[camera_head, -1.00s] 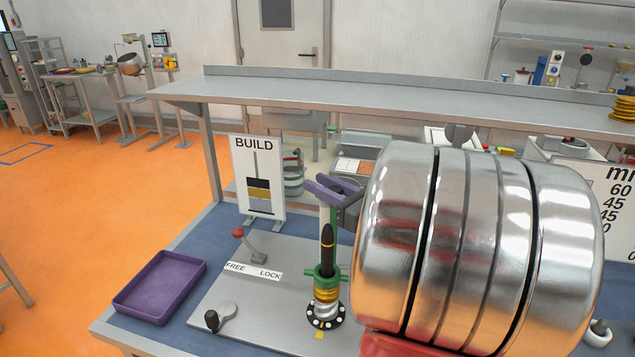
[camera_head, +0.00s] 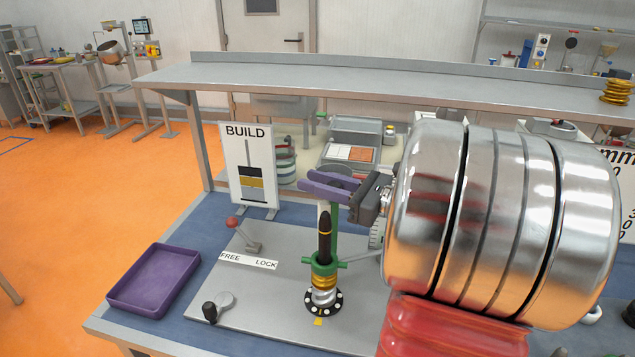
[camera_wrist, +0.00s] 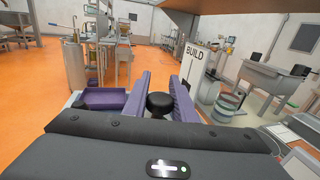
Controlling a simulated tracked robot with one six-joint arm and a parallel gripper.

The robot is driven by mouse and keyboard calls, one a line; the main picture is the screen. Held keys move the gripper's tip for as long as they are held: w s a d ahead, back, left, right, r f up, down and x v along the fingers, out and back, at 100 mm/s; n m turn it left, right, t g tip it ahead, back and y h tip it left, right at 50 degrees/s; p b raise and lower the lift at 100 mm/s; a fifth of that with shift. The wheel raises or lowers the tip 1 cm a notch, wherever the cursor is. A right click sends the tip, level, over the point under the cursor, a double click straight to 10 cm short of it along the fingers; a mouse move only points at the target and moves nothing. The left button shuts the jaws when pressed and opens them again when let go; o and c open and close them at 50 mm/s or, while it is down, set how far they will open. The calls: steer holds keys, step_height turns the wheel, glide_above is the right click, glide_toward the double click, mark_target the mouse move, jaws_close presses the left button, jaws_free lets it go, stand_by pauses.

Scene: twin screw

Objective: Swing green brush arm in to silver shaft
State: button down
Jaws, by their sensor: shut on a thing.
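My gripper (camera_head: 328,186), with purple fingers, reaches left above the work plate. In the wrist view its fingers are closed around a black round knob (camera_wrist: 158,103). A green upright post (camera_head: 334,222), apparently part of the green brush arm, runs down from the fingers behind the central stack. The stack has a black pointed top with a yellow band (camera_head: 325,238), a green collar with side pegs (camera_head: 323,264), gold rings (camera_head: 323,281) and a silver lower part (camera_head: 323,297) on a black dotted base. The post's exact gap to the silver shaft cannot be told.
A red-knobbed lever (camera_head: 232,222) stands by the FREE/LOCK label (camera_head: 248,261). A BUILD sign (camera_head: 250,165) stands behind, and an empty purple tray (camera_head: 154,279) lies left. A black-knobbed crank (camera_head: 217,307) is at the plate's front. My large shiny arm hides the right side.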

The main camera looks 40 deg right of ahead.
steer(key=c, duration=1.5)
jaws_free()
step_height(320, 180, up, 10)
steer(key=shift+f, duration=0.1)
steer(key=shift+c, duration=0.2)
